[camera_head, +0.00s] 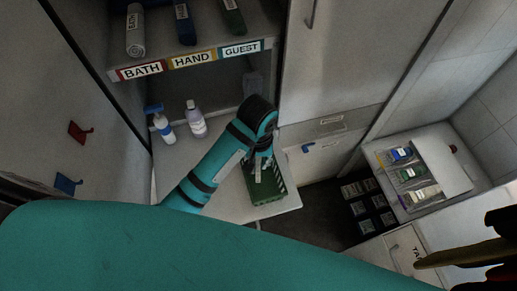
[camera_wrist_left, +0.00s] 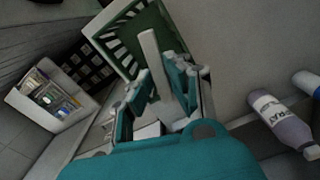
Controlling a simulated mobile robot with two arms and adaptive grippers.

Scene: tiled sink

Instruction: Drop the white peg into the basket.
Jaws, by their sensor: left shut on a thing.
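The white peg (camera_wrist_left: 149,50) stands out between the fingers of my left gripper (camera_wrist_left: 165,88) in the left wrist view. The gripper is shut on it, and its far end reaches over the green basket (camera_wrist_left: 177,43). In the head view, the basket (camera_head: 270,197) sits on a white surface, and my left gripper (camera_head: 262,163) points down at its back part from above. The peg is small and hard to make out there. I cannot tell whether the peg's tip is below the basket's rim.
A lilac-white bottle (camera_head: 195,120) and a blue-capped bottle (camera_head: 162,125) stand left of the arm. A labelled shelf (camera_head: 192,62) hangs above them. A white tray (camera_head: 408,182) with small coloured items is at right, beside a dark grid (camera_head: 368,205).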

